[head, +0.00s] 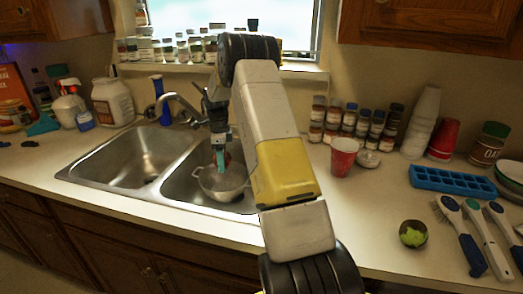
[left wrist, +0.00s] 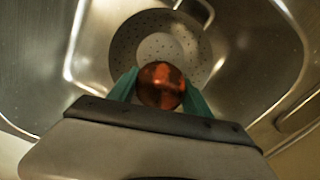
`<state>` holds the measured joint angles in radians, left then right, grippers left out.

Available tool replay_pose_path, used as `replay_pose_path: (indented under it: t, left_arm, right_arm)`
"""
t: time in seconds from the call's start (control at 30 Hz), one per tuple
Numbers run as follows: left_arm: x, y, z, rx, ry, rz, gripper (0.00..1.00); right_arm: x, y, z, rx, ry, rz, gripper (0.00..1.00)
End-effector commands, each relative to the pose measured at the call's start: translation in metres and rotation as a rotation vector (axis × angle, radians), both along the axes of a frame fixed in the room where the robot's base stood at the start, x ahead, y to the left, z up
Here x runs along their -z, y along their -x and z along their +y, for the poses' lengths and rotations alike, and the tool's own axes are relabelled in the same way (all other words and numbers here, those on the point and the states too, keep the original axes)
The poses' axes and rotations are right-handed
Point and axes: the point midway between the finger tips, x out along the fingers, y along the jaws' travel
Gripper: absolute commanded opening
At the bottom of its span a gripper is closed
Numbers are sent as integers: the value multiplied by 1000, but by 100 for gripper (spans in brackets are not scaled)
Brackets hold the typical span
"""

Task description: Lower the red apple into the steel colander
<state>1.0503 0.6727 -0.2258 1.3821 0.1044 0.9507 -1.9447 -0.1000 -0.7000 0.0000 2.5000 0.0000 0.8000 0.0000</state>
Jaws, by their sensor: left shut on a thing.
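The red apple (left wrist: 161,86) is held between the teal fingertips of my left gripper (left wrist: 160,92) in the left wrist view. In the head view, my left gripper (head: 221,152) points down over the right sink basin, with only a little of the apple's red showing between the fingers. The steel colander (head: 224,185) sits in that basin below the gripper. In the left wrist view, the perforated colander (left wrist: 150,45) shows behind the apple, which covers part of it. I cannot tell the exact gap between apple and colander. My right gripper is not in view.
The left basin (head: 130,160) is empty. The faucet (head: 185,103) reaches toward the sink from behind. A red cup (head: 343,157), spice jars (head: 330,118), a blue ice tray (head: 452,178), a green-and-dark round item (head: 413,234) and brushes (head: 459,235) stand or lie to the right.

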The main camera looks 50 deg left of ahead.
Motion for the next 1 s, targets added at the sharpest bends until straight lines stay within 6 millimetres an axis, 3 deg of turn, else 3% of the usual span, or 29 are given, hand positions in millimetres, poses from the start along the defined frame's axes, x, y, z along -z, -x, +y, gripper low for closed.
replay_pose_path:
  t: [1.0]
  left_arm:
    - [51, 0, 0, -1, 1, 1, 10]
  right_arm:
    - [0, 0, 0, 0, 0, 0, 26]
